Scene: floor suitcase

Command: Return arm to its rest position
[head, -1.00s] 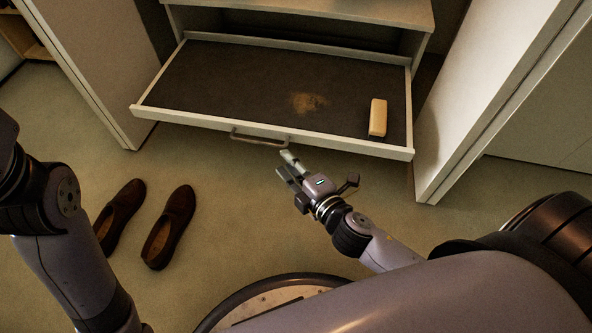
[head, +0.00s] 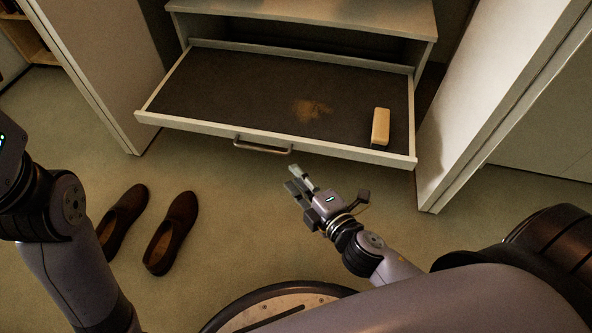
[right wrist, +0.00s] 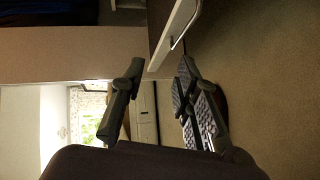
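My right gripper (head: 292,178) is in front of and below the open drawer (head: 180,122), near its handle (head: 262,146) but apart from it. Its two fingers are spread with nothing between them. The right wrist view shows the same open gripper (right wrist: 161,78), with the drawer's pale front edge (right wrist: 175,32) beyond it. My left arm stands at the left edge of the head view. Its gripper is out of the picture.
A brush with a pale wooden back (head: 381,126) lies in the drawer's right end. A patch of brown dirt (head: 312,109) is on the drawer floor. Brown shoes (head: 171,233) stand on the carpet at left. Cabinet doors (head: 480,110) flank the drawer.

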